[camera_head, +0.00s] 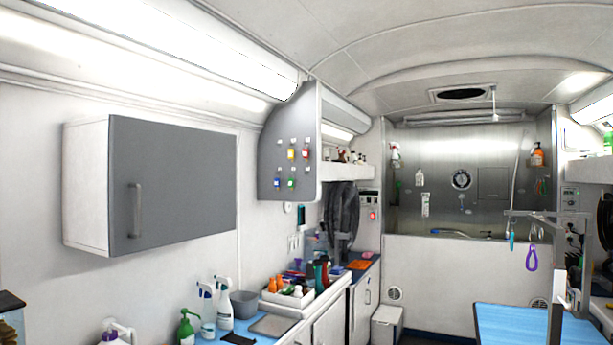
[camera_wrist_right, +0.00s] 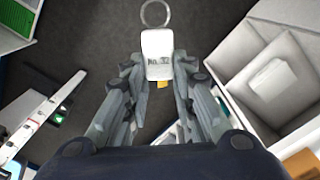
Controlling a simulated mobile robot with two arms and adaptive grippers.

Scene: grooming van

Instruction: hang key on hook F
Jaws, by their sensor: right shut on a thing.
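My right gripper (camera_wrist_right: 159,72) is shut on a key's white tag (camera_wrist_right: 157,43) in the right wrist view. The tag has dark print, seemingly a number, and a metal ring (camera_wrist_right: 156,13) above it; a small yellow bit shows below the tag. The grey key board (camera_head: 268,183) is on the left wall in the head view, with small white hooks in two rows. Yellow (camera_head: 291,154), red (camera_head: 306,154), blue (camera_head: 277,183) and green (camera_head: 292,183) tags hang there. The upper-left and lower-right hooks look bare. The hook letters are too small to read. My left gripper is out of view.
A grey-doored wall cabinet (camera_head: 172,185) juts out left of the board. Below, a counter carries spray bottles (camera_head: 224,303), a grey bowl (camera_head: 244,304) and a white tray of bottles (camera_head: 288,298). A blue-topped table (camera_head: 520,325) stands at right. White compartments (camera_wrist_right: 268,75) show at right in the wrist view.

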